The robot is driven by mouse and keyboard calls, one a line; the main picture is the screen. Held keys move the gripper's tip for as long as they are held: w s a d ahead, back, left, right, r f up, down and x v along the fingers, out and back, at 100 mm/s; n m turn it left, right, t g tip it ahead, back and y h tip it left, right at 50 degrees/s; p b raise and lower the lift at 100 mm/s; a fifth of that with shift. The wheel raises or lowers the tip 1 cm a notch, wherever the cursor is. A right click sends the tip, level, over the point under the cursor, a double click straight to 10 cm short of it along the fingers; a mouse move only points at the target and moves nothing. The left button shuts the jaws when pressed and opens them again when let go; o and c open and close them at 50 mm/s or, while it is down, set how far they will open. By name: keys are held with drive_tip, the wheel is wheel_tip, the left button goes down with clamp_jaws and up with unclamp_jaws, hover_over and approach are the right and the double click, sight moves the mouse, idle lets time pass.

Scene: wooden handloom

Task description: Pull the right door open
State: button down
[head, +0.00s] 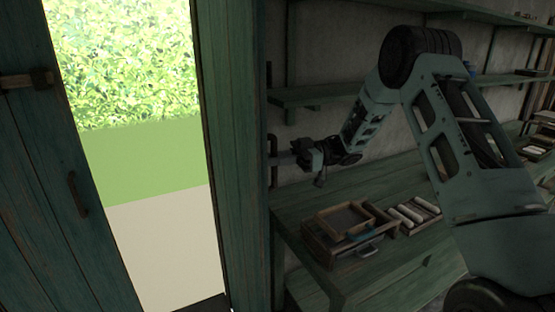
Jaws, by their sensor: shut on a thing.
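The right door (236,150) is a tall green wooden panel, seen at a steep angle just right of the bright opening. A dark upright handle (272,148) sits at its right side. My gripper (281,155) reaches in from the right and is shut on this handle. The fingertips are small and dark here, so the exact grip is hard to see. The left door (40,170) is dark green planking at the left, with a dark handle (77,195). Bright foliage and pale ground show through the gap between the two.
A green workbench (290,210) stands right of the door, below my arm. It bears a wooden box with a tray (345,222) and a rack of pale rolls (415,212). Wall shelves (325,95) are behind my arm. The opening looks clear.

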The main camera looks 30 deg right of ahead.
drive_tip(key=c, duration=1.7)
unclamp_jaws()
drive_tip(key=shift+w+r, duration=0.15)
drive_tip(key=shift+w, duration=0.15)
drive_tip(key=shift+c, duration=0.2)
drive_tip(key=shift+s, duration=0.15)
drive_tip(key=s+d+b, duration=0.3)
drive_tip(key=d+b, duration=0.1)
drive_tip(key=d, duration=1.3)
